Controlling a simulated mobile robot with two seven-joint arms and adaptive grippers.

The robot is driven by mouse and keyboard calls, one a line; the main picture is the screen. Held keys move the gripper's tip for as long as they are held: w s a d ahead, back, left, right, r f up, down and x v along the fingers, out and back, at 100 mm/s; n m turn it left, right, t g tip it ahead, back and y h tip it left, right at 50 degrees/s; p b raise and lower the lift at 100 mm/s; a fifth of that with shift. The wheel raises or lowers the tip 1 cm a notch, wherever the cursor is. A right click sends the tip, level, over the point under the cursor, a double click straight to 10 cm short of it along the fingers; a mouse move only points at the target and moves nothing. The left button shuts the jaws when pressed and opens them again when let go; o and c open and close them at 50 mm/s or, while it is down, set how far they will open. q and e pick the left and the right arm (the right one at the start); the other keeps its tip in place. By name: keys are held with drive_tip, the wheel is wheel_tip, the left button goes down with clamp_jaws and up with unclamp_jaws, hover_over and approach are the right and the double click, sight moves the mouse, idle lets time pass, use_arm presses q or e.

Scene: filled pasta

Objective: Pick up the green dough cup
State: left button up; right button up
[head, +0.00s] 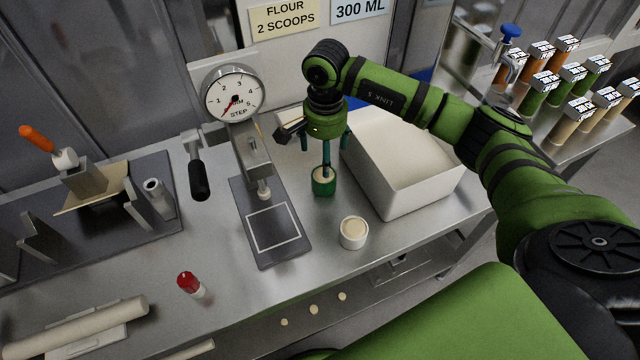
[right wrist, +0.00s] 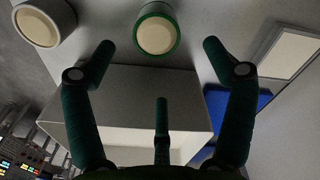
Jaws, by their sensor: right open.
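The green dough cup (head: 323,188) stands upright on the steel bench, between the dark scale plate and the white bin, with pale dough inside. It also shows at the top middle of the right wrist view (right wrist: 157,9). My right gripper (head: 325,150) is open and empty, pointing down just above the cup. In the right wrist view its fingers (right wrist: 159,62) are spread, and the cup lies beyond the tips, between the two outer ones. I see no contact between finger and cup. My left gripper is not in view.
A white cup of dough (head: 353,243) stands in front of the green cup. The white bin (head: 410,205) is close on the right. A dial press (head: 248,150) stands over the dark plate (head: 270,252) on the left. A red-capped shaker (head: 190,284) stands near the front edge.

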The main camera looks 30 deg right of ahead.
sight(324, 180)
drive_tip(key=shift+s+f, duration=0.35)
drive_tip(key=shift+f, duration=0.85)
drive_tip(key=f+p, duration=0.2)
drive_tip(key=f, duration=0.1)
drive_tip(key=f+p, duration=0.1)
drive_tip(key=f, duration=0.1)
drive_tip(key=shift+a+f, duration=0.15)
drive_tip(key=shift+a, duration=0.1)
drive_tip(key=shift+f, duration=0.45)
drive_tip(key=shift+w, duration=0.1)
drive_tip(key=shift+c, duration=0.8)
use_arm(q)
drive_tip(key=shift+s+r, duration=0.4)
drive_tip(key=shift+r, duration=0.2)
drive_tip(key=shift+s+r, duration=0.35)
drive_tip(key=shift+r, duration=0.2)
use_arm(e)
drive_tip(key=c, duration=1.2)
